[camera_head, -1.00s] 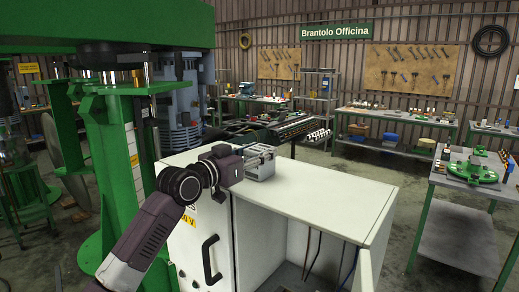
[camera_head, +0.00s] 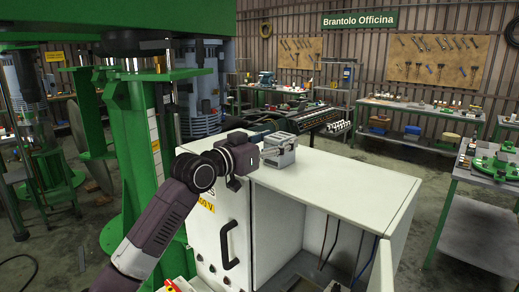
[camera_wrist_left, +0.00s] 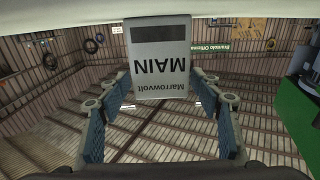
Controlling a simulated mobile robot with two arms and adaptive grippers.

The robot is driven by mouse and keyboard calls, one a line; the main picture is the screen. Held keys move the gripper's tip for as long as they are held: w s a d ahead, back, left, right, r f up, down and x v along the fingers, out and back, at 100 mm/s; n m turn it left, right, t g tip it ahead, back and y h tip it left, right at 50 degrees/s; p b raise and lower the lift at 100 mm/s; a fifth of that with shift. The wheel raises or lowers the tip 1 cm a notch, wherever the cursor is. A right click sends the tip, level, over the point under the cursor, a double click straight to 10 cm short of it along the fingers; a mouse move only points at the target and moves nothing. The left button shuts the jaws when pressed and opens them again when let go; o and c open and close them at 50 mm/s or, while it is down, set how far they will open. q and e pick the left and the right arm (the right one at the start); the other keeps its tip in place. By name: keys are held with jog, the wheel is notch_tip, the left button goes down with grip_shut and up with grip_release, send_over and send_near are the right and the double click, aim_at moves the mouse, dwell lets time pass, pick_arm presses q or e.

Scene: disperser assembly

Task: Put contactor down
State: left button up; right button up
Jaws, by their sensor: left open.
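The contactor (camera_head: 280,150) is a small grey box standing on the white top of the cabinet (camera_head: 340,192), near its far left corner. In the left wrist view, the contactor (camera_wrist_left: 159,60) shows upside down, with a dark band and the words "Marrowvolt MAIN". My left gripper (camera_head: 256,157) is just to its left in the head view. In the left wrist view, its two blue-grey fingers are spread apart, one on each side of the contactor, with gaps visible between. The fingertips are hard to make out in the head view. My right gripper is not in view.
The cabinet's open front shows cables inside; a black handle (camera_head: 229,245) is on its left door. Green machinery (camera_head: 140,150) stands close on the left. The cabinet top right of the contactor is clear. Workbenches (camera_head: 420,118) with parts stand behind.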

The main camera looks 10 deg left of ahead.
pick_arm(q)
jog(key=b+v, duration=0.3)
jog(key=v, duration=0.7)
jog(key=shift+s+a, duration=0.15)
jog(key=shift+s, duration=0.05)
